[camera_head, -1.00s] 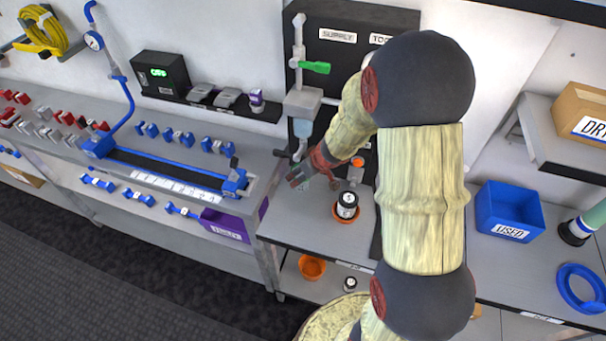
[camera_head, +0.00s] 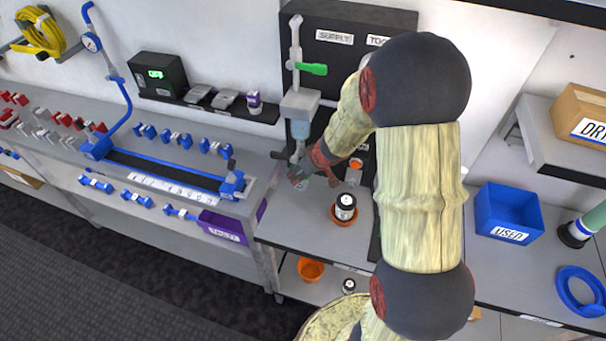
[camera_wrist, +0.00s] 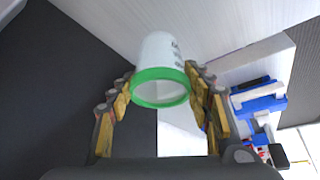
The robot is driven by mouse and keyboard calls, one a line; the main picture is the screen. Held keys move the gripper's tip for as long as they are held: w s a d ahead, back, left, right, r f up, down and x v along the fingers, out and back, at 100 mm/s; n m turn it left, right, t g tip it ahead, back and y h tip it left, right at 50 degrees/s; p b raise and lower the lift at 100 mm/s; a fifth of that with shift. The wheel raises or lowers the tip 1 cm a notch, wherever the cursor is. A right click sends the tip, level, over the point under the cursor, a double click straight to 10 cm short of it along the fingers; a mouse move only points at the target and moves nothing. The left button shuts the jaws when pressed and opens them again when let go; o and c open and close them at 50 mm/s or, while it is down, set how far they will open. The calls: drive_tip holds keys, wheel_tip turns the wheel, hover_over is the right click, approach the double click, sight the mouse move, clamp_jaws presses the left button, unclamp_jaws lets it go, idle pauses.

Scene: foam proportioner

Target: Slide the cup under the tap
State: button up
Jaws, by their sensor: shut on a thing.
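In the wrist view the cup (camera_wrist: 160,52) is whitish with a green rim (camera_wrist: 161,89) and dark print on its side. My gripper (camera_wrist: 160,82) is shut on it, with one finger on each side. In the head view my gripper (camera_head: 302,174) is low at the supply stand, just below the tap's clear outlet (camera_head: 300,130). The tap has a grey body (camera_head: 300,103) and a green lever (camera_head: 313,69). The cup is mostly hidden by my gripper in the head view, so I cannot tell whether it is exactly under the outlet.
A black-and-white jar (camera_head: 345,206) stands in an orange dish just right of my gripper. A small container with orange contents (camera_head: 354,172) is behind it. A long blue-ended trough (camera_head: 165,172) lies left. A blue bin (camera_head: 509,212) is at the right. The bench front is clear.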

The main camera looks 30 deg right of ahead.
drive_tip(key=o, duration=1.2)
drive_tip(key=shift+s+d+r, duration=0.1)
drive_tip(key=shift+s+r, duration=0.05)
drive_tip(key=shift+r, duration=0.4)
drive_tip(key=v, duration=1.1)
drive_tip(key=shift+s+f, duration=0.1)
drive_tip(key=shift+s+f, duration=0.1)
